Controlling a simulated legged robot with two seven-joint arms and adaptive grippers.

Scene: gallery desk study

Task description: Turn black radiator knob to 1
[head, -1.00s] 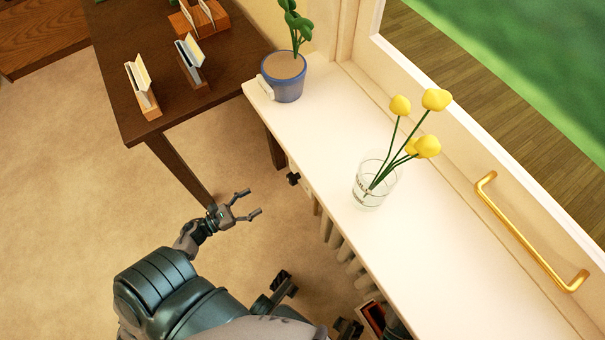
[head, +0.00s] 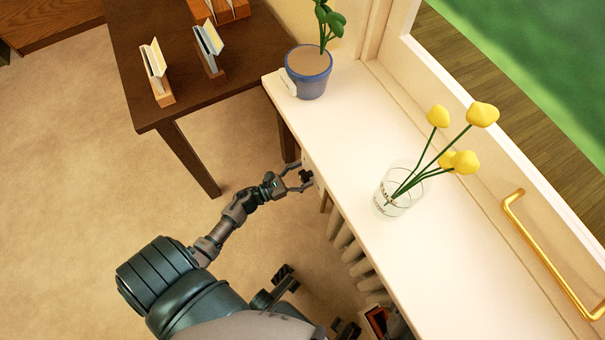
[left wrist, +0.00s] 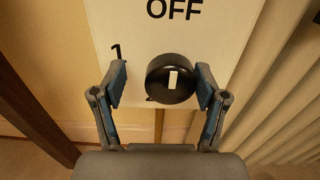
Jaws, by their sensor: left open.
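The black radiator knob (left wrist: 171,79) is round with a white mark on its face, on a pale plate (left wrist: 215,35) in the left wrist view. The plate reads "OFF" above the knob and "1" to its upper left. The white mark is nearly upright, toward "OFF". My left gripper (left wrist: 160,84) is open, with one finger on each side of the knob. The right finger is close to the knob; I cannot tell if it touches. A gap shows at the left finger. In the head view my left gripper (head: 304,178) reaches the knob (head: 306,176) below the sill edge.
The white sill (head: 420,260) overhangs the radiator (head: 348,240). On it stand a glass vase (head: 397,200) with yellow flowers and a blue plant pot (head: 309,80). A dark wooden table (head: 185,100) with card holders is at the left. The floor between is clear.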

